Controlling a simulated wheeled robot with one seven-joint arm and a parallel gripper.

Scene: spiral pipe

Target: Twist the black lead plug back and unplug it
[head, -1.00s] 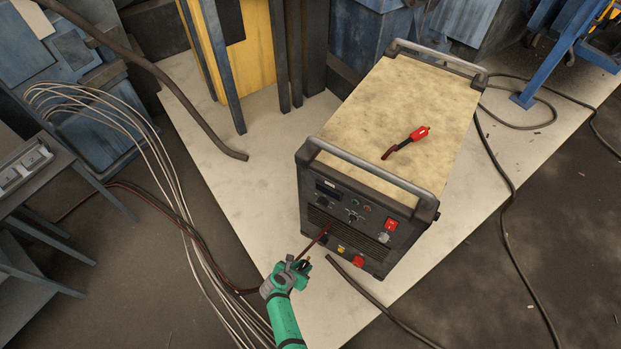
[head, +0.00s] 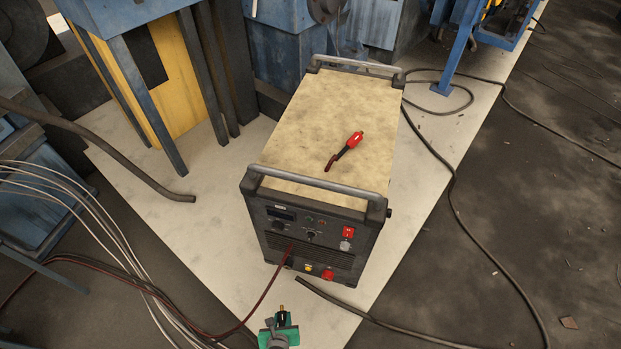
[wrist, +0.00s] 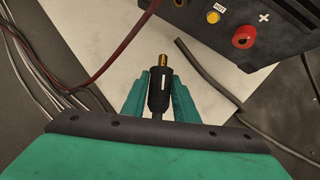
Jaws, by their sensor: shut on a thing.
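The black lead plug (wrist: 158,96) with its brass tip (wrist: 163,62) is out of the machine, between my gripper's green fingers (wrist: 158,92). The tip points away from my wrist, toward the machine's side, with clear space ahead of it. In the head view my gripper (head: 280,327) is at the bottom edge, holding the black plug (head: 282,318) upright in front of the welding machine (head: 300,238). The machine's lower front shows a red socket (head: 327,274) and a yellow fitting (head: 308,267). A dark red cable (head: 270,283) meets the front at lower left; the joint is unclear.
A thick black cable (head: 380,323) lies on the floor right of my gripper, its end near the machine. Pale thin cables (head: 85,208) loop at left. A red-handled tool (head: 347,146) lies on the machine's top. Pale floor (head: 215,265) lies left of the machine.

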